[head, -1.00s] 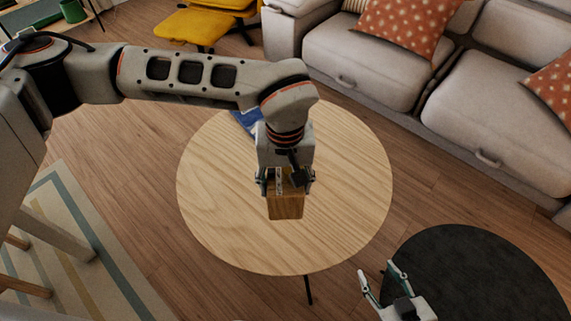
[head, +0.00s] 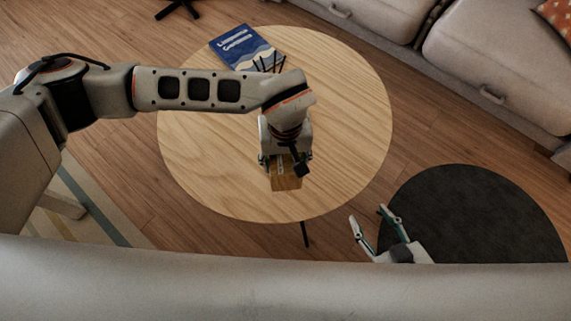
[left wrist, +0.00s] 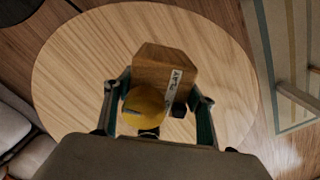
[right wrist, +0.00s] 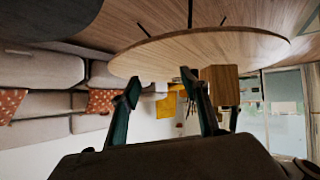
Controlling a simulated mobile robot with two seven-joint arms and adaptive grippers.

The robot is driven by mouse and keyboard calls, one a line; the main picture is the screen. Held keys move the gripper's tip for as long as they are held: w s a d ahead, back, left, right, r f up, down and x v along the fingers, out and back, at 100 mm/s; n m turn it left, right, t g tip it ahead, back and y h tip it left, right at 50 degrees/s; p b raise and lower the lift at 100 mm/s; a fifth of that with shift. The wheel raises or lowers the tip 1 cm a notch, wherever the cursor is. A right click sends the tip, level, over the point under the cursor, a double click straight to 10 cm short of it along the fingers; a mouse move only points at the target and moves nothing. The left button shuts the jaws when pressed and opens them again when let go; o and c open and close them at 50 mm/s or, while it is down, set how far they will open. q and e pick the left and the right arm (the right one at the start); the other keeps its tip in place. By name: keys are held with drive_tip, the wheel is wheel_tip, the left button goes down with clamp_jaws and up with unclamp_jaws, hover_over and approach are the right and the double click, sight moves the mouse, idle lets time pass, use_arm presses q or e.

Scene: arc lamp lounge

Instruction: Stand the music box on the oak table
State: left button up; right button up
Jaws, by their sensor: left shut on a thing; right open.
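The music box is a small wooden block with a pale label strip (head: 286,183). In the left wrist view the music box (left wrist: 160,68) also shows a round yellow-gold part. My left gripper (head: 285,160) is shut on it from above, with one finger on each side. The box is over the front half of the round oak table (head: 205,165); I cannot tell if its underside touches the top. In the right wrist view the box (right wrist: 226,88) shows at the tabletop's edge. My right gripper (head: 368,215) is open and empty, off the table's front right edge.
A blue book (head: 240,46) lies at the table's back, with thin dark prongs (head: 268,62) beside it, partly hidden by my left arm. A round black rug or top (head: 480,215) is at right. A grey sofa (head: 490,50) stands behind. The table's left and right sides are clear.

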use_arm(q)
drive_tip(key=shift+f, duration=0.4)
wheel_tip(320, 180, down, 3)
drive_tip(key=shift+s+r+b, duration=0.1)
drive_tip(key=shift+s+b, duration=0.05)
drive_tip(key=shift+b, duration=0.35)
drive_tip(key=shift+w+f, duration=0.2)
drive_tip(key=shift+f, duration=0.25)
drive_tip(key=shift+r, duration=0.15)
drive_tip(key=o, duration=1.5)
drive_tip(key=shift+o, duration=0.2)
use_arm(e)
drive_tip(key=shift+w+a+r+y, duration=0.35)
drive_tip(key=shift+a+r, duration=0.2)
drive_tip(key=shift+a, duration=0.25)
